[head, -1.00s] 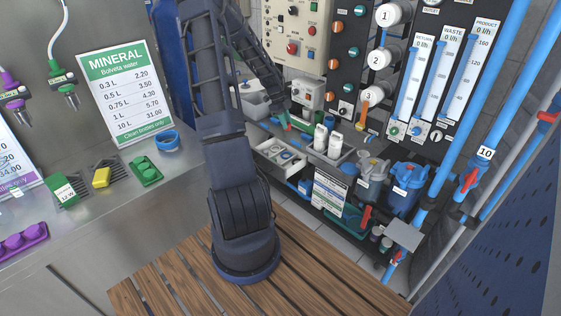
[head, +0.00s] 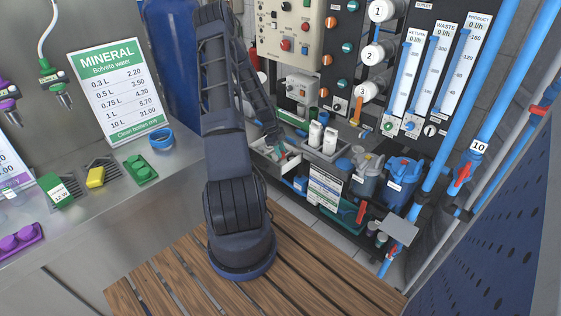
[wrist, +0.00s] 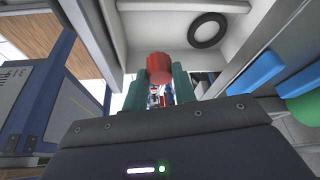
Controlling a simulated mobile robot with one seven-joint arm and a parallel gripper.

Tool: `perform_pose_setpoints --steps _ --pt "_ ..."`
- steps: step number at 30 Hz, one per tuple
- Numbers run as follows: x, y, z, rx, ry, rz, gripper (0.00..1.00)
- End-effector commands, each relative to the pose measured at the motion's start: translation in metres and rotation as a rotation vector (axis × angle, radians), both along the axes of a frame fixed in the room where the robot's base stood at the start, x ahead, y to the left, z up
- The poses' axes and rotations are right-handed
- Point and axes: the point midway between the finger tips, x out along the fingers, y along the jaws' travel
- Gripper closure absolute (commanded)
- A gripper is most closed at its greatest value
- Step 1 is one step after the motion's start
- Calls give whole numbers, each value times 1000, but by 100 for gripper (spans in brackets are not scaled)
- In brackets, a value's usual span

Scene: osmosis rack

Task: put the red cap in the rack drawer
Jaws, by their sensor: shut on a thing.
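The red cap (wrist: 160,66) is held between the two green fingers of my gripper (wrist: 160,84) in the wrist view. Behind the cap is the pale inside of the open rack drawer (wrist: 150,32), with a black ring (wrist: 207,30) lying in it. In the head view my gripper (head: 281,151) is low at the drawer (head: 291,167), and my arm hides part of the drawer. I cannot tell whether the cap touches the drawer floor.
A grey tray with white bottles (head: 315,134) stands right of the drawer. The control box (head: 301,86) is above. The steel counter (head: 185,180) is on the left.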

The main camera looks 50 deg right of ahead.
Motion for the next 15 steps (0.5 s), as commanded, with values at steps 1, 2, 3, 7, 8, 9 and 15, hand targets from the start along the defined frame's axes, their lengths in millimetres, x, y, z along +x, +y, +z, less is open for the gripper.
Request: perform_pose_setpoints --steps 1,2,3,7,8,9,15 --pt "-1 0 -9 2 2 0 94" --pt "-1 -1 -12 1 1 1 94" --pt "-1 -1 -17 0 1 1 94" --pt "0 0 -24 0 0 0 94" --pt "0 0 -25 0 0 0 94" --pt "0 0 -27 0 0 0 94" --pt "-1 -1 -50 0 1 0 94"
